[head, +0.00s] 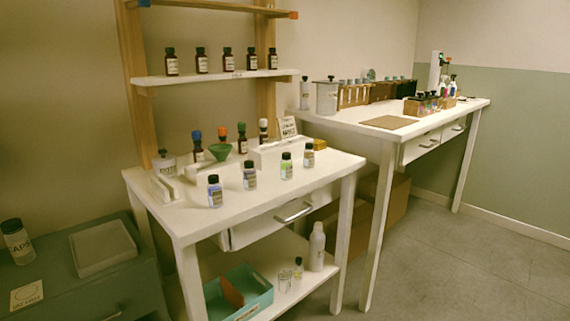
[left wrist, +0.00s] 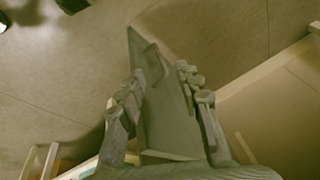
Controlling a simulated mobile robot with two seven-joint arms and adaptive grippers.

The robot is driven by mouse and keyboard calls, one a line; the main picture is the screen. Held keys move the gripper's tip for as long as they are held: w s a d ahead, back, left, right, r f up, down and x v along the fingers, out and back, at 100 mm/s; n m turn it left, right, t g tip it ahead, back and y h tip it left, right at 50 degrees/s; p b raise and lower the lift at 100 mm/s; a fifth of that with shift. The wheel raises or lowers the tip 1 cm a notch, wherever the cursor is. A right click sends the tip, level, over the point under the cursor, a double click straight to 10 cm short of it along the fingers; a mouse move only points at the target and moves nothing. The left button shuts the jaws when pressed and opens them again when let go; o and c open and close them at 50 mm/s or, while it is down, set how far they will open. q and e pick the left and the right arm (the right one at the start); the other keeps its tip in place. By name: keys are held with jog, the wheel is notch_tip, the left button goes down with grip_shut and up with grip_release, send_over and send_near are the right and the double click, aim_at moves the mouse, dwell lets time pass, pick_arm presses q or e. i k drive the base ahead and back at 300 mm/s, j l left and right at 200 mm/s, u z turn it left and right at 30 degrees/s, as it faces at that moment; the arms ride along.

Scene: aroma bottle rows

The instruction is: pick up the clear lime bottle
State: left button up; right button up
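The clear bottle with lime-green contents and a dark cap (head: 286,166) stands upright near the front edge of the white worktable (head: 190,222). It is third from the left in a front row of small clear bottles. To its left stand a bottle with blue contents (head: 215,191) and one with darker blue contents (head: 250,176). To its right is a pale one (head: 309,156). My left gripper (left wrist: 160,78) shows only in the left wrist view. Its fingers are spread apart, with no bottle between them. My right gripper is in neither view.
Behind the row stand dropper bottles, a green funnel (head: 220,151) and a white block (head: 277,154). A shelf (head: 215,77) with several brown bottles hangs above. A teal bin (head: 238,293) sits below. The floor (head: 465,270) at the right is clear.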

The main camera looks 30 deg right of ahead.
aim_at(286, 164)
jog(key=l+u, duration=0.1)
jog(key=l, duration=0.45)
jog(key=i+l+u, duration=0.15)
jog(key=l, duration=0.4)
jog(key=l+u, duration=0.1)
jog(key=l, duration=2.15)
